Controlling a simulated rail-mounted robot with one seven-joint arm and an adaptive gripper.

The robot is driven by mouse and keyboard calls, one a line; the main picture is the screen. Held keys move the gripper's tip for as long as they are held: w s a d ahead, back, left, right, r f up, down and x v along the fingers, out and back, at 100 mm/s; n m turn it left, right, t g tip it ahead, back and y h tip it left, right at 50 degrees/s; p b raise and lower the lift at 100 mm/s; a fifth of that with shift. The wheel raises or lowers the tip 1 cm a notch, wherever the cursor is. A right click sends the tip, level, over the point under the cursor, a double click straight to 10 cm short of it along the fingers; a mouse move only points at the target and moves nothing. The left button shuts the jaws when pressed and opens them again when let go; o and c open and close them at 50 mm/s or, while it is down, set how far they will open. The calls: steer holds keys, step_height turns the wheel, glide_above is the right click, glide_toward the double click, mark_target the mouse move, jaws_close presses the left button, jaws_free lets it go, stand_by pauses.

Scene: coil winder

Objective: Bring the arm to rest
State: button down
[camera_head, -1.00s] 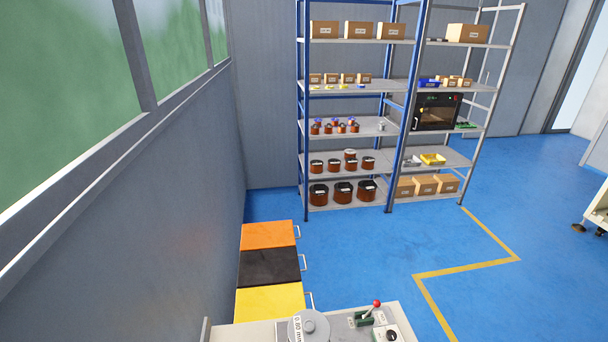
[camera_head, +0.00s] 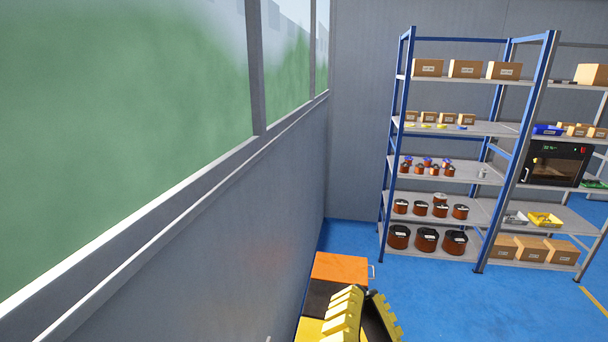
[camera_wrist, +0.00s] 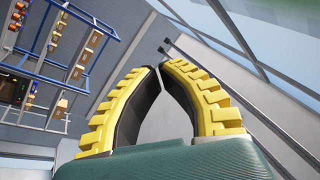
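My gripper (camera_head: 363,292) shows at the bottom of the head view, in front of the coloured drawer cabinet by the left wall. Its two yellow ribbed fingers with black inner sides also fill the middle of the wrist view (camera_wrist: 159,67). The fingertips nearly meet, with a bowed gap behind them. I see nothing held between them. The rest of my arm is below the head view's edge.
The cabinet's orange top (camera_head: 341,267) is close behind my gripper. The grey windowed wall (camera_head: 230,240) runs along the left. A blue-framed shelf rack (camera_head: 400,150) with boxes, spools and a black oven (camera_head: 556,163) stands at the back right. Blue floor (camera_head: 470,310) is clear.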

step_height(320, 180, up, 21)
steer(key=s+d+n+h+p, duration=0.1)
steer(key=n+p, duration=0.5)
steer(key=p, duration=1.3)
steer(key=shift+s+f+t, duration=0.15)
steer(key=shift+s+t, duration=0.15)
steer(key=shift+s, duration=0.5)
